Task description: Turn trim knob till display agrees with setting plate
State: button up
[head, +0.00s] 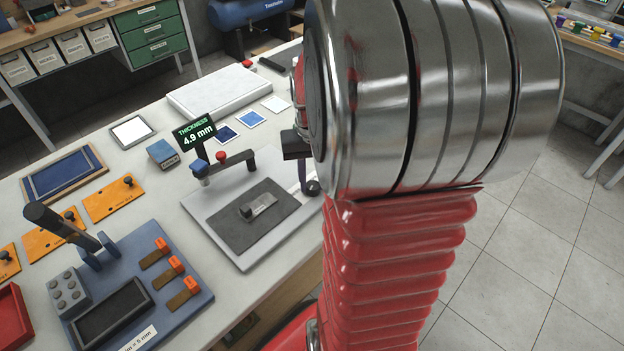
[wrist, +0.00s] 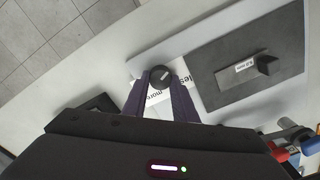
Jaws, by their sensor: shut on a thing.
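The display (head: 196,133) reads "THICKNESS 4.9 mm" in the head view. The trim knob (wrist: 162,75) is a round black knob with a light pointer line, at the edge of the gauge's grey base (head: 240,252). My gripper (wrist: 162,84) has its dark purple fingers on either side of the knob and is shut on it. In the head view the knob (head: 313,188) shows beside a finger, with most of the gripper hidden behind my arm. The setting plate (head: 259,207), a small grey piece with a tab, lies on the dark pad; its white label (wrist: 246,66) is too small to read surely.
A gauge arm (head: 238,159) with blue and red caps stands over the grey base. A partly hidden printed card (wrist: 155,97) lies by the knob. Left is a blue fixture board (head: 185,308) with a lever and orange-tipped parts. A white slab (head: 220,92) lies behind.

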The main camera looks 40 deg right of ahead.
aim_at(313, 183)
jog(key=m, duration=0.4)
jog(key=shift+s+d+m, duration=0.1)
jog(key=shift+m, duration=0.3)
jog(key=o, duration=1)
jog(key=shift+o, duration=0.2)
notch_tip(313, 183, up, 14)
jog(key=shift+f, duration=0.15)
dwell(0.7)
